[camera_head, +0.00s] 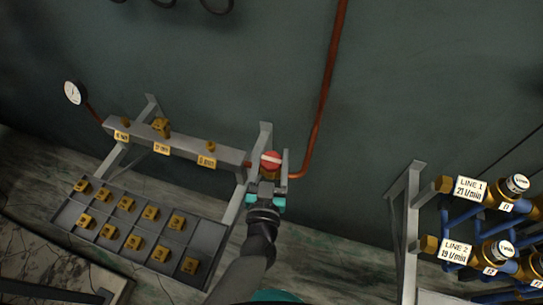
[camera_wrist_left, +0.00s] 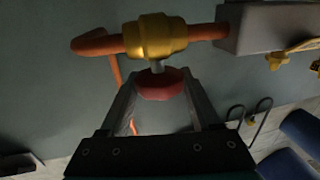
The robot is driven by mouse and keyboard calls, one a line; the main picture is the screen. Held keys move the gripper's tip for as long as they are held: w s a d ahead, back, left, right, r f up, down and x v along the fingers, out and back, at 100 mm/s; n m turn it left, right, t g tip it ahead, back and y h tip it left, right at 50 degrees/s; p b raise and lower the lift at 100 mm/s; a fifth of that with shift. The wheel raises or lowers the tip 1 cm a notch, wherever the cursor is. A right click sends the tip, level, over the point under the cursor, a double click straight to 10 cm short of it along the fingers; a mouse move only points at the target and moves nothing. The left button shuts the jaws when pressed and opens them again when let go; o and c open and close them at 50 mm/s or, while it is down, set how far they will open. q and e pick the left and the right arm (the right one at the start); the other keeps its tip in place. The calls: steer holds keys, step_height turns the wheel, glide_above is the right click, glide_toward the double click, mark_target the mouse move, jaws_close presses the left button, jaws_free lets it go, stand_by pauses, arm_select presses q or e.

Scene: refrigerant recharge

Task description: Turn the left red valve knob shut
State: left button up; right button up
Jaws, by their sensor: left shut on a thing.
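The red valve knob (camera_head: 271,159) with a pale bar across its face sits at the right end of the grey manifold bar, on the copper pipe. My left gripper (camera_head: 269,168) comes up from below and its fingers lie on both sides of the knob. In the left wrist view the knob (camera_wrist_left: 161,84) is between the two fingertips (camera_wrist_left: 160,90), below a brass valve body (camera_wrist_left: 155,37). The left gripper is shut on the knob. My right gripper is not in view.
The grey manifold bar (camera_head: 180,146) carries yellow labels and brass fittings. A grey tray (camera_head: 205,235) with several brass pieces lies below it. A gauge (camera_head: 73,92) is at left. A rack with blue pipes and LINE labels (camera_head: 471,189) stands at right. A copper pipe (camera_head: 325,90) runs up the wall.

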arm_select(q)
steer(key=c, duration=0.8)
